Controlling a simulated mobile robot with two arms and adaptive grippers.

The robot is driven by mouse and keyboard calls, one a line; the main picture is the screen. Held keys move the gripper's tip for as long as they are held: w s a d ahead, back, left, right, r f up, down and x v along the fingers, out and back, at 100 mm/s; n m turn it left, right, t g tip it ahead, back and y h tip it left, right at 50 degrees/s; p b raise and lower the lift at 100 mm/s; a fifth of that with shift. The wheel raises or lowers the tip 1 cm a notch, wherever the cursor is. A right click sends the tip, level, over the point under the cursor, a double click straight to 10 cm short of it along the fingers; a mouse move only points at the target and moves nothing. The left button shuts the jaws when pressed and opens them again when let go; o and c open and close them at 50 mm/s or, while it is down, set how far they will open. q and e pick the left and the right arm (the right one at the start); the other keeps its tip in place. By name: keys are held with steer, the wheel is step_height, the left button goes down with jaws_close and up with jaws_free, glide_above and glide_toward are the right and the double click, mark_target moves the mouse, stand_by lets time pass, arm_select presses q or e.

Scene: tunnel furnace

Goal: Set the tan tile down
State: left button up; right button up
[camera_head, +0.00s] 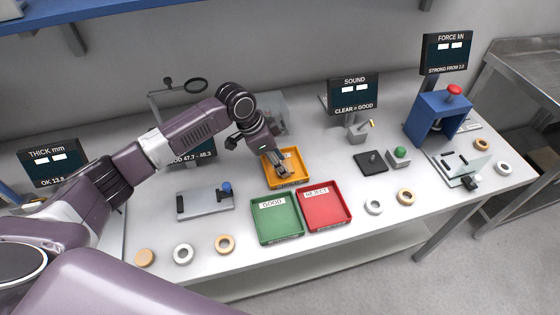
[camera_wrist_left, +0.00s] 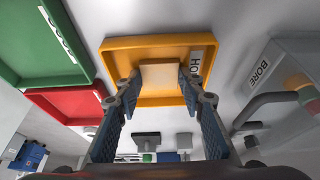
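The tan tile (camera_wrist_left: 160,75) is a pale, flat square piece. In the left wrist view it sits between the two fingertips of my left gripper (camera_wrist_left: 160,84), which close on its opposite edges. Behind it is the orange-yellow tray (camera_wrist_left: 120,45) with a white label, partly covered, starting "HO". In the head view my left gripper (camera_head: 283,172) points down into this tray (camera_head: 302,177) and largely hides the tile. I cannot tell whether the tile touches the tray floor. My right gripper is in neither view.
The green GOOD tray (camera_head: 277,230) and red REJECT tray (camera_head: 325,215) stand just in front. A grey fixture with a blue knob (camera_head: 205,201) is to the left. Several rings, such as the white one (camera_head: 183,254), lie along the front edge. A black pad (camera_head: 371,163) is to the right.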

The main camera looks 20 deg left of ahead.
arm_select(q)
steer(key=o, duration=0.4)
steer(key=b+v, duration=0.1)
steer(key=v, duration=1.1)
steer(key=shift+r, duration=0.1)
